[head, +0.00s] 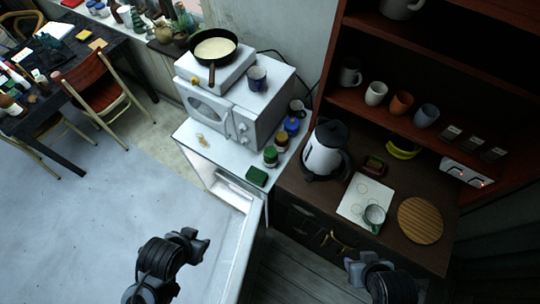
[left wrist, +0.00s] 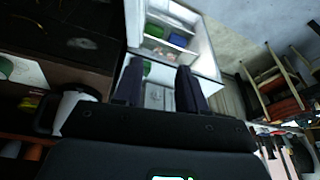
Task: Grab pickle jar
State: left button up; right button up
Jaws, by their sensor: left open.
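I cannot tell which is the pickle jar. My left gripper (head: 196,244) is in front of the fridge, below and left of the jars, apart from them. In the left wrist view its two fingers (left wrist: 160,82) are spread with nothing held between them.
A green block (head: 257,176) lies at the fridge top's front corner. A microwave (head: 250,105) stands behind, with a pan (head: 214,48) above it. A kettle (head: 325,150), a white board (head: 366,200) and a round wooden board (head: 420,220) occupy the counter. Floor at left is clear.

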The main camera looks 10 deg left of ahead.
pick_arm(q)
jog(key=o, duration=0.6)
jog(key=shift+w, duration=0.1)
